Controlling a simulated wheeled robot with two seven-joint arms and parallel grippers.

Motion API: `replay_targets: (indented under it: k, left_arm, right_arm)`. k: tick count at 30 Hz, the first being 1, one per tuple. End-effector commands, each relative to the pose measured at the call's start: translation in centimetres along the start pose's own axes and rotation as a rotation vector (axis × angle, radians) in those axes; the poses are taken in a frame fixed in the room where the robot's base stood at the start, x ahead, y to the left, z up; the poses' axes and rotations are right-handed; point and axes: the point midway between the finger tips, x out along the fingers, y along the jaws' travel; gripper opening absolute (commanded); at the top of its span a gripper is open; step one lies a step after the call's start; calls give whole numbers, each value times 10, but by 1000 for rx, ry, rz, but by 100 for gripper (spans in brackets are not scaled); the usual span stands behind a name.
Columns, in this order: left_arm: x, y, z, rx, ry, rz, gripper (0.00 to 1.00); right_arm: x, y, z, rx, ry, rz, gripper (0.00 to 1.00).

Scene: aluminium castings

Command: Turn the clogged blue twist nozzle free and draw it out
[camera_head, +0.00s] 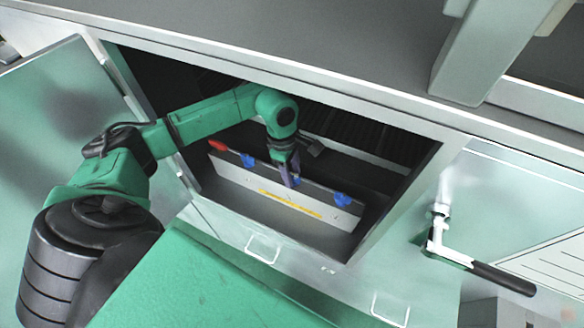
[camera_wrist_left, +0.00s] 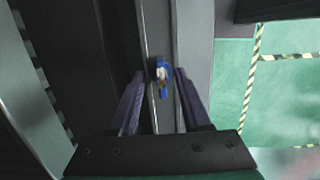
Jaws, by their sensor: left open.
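A pale bar (camera_head: 243,188) inside the open cabinet carries several blue twist nozzles: one at the left (camera_head: 247,160), one at the right (camera_head: 342,200) and one partly hidden at my left gripper (camera_head: 290,176). In the left wrist view a blue nozzle (camera_wrist_left: 164,69) with a whitish and brownish patch sits on the bar, between and slightly beyond the fingertips. My left gripper (camera_wrist_left: 159,74) is open there, a finger on each side, with no clear contact. My right gripper is out of view.
The cabinet opening's frame (camera_head: 400,200) surrounds my left arm. An open door (camera_head: 60,120) stands at left. A red part (camera_head: 217,146) sits at the bar's left end. A yellow strip (camera_head: 290,204) runs along the bar. A white fitting with a black handle (camera_head: 500,279) is at right.

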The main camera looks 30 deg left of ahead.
Motion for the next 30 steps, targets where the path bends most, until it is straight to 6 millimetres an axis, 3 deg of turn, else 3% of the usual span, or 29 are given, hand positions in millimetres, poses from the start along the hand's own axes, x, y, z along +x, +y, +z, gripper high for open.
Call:
replay_targets:
  k: [5,9,15,24,30]
  left_arm:
    - [1,0,0,0,0,0,48]
    - [0,0,0,0,0,0,0]
    - [1,0,0,-21,1,3,0]
    - [1,-1,-1,-526,2,80,0]
    - [1,-1,0,-556,1,84,0]
  right_arm:
    - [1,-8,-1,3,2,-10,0]
    - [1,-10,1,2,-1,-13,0]
    - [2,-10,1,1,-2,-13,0]
    - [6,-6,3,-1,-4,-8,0]
    - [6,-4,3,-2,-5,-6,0]
